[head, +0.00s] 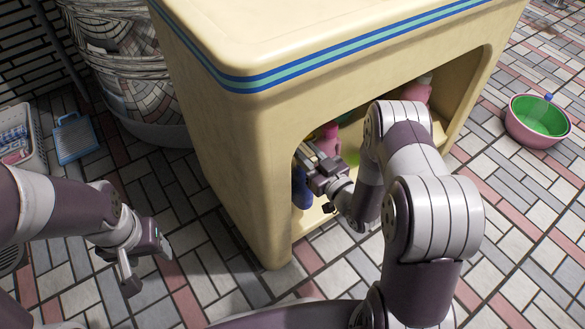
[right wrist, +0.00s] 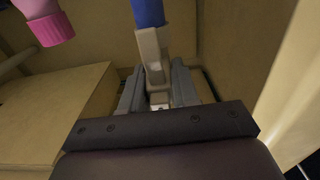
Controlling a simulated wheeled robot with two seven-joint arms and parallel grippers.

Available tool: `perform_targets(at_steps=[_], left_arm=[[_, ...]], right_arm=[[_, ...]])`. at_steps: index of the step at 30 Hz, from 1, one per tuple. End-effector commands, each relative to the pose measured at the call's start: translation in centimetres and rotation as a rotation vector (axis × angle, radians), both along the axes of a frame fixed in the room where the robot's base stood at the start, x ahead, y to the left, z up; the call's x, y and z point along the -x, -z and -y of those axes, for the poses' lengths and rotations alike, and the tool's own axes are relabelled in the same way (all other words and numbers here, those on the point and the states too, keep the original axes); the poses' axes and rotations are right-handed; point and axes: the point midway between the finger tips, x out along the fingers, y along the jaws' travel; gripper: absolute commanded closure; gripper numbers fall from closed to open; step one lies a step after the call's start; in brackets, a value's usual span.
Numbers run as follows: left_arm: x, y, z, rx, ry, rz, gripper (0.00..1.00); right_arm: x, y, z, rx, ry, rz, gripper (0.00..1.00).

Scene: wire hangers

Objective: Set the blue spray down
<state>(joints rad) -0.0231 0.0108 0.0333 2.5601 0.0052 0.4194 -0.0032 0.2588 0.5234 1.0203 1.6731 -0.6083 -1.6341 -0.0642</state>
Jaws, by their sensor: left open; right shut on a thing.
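The blue spray (head: 302,188) is inside the cream cabinet (head: 225,150), near its left wall, mostly hidden behind my right gripper (head: 316,168). In the right wrist view its blue body (right wrist: 148,12) is at the top, with a pale nozzle head between the fingers of my right gripper (right wrist: 158,92), which is shut on it. I cannot tell whether its base touches the cabinet floor. My left gripper (head: 147,264) is open and empty, low over the tiles left of the cabinet.
A pink bottle (head: 328,137) stands deeper in the cabinet, and its pink part (right wrist: 50,28) shows in the right wrist view. A raised ledge (right wrist: 60,115) is beside the spray. A green-lined basin (head: 540,115) is on the floor at right; a white basket (head: 22,140) is at left.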

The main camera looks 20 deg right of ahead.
Motion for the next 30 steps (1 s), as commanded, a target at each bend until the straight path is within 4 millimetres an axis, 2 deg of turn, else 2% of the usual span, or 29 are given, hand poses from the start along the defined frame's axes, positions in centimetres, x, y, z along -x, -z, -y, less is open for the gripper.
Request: perform_targets(at_steps=[1, 3, 9, 12, 18, 29, 30], left_arm=[[0.0, 1.4, 0.0, 0.000, 0.000, 0.000, 0.42], [0.0, 2.2, 0.0, 0.000, 0.000, 0.000, 0.42], [0.0, 3.3, 0.0, 0.000, 0.000, 0.000, 0.42], [0.0, 3.8, 0.0, 0.000, 0.000, 0.000, 0.42], [0.0, 6.7, 0.0, 0.000, 0.000, 0.000, 0.42], [0.0, 6.6, 0.0, 0.000, 0.000, 0.000, 0.42], [0.0, 6.5, 0.0, 0.000, 0.000, 0.000, 0.42]], right_arm=[[-0.9, 1.3, -0.7, -0.001, -0.005, 0.005, 1.00], [-2.2, 2.0, -1.3, 0.001, -0.004, 0.007, 1.00], [-4.2, 3.0, -2.4, -0.001, -0.001, 0.005, 1.00], [-4.5, 3.6, -2.5, -0.001, 0.000, 0.004, 1.00], [-4.5, 7.2, -2.4, 0.000, 0.001, 0.003, 1.00], [-4.5, 7.3, -2.4, 0.000, 0.000, 0.003, 1.00], [-4.4, 7.3, -2.4, -0.001, 0.000, -0.001, 0.61]])
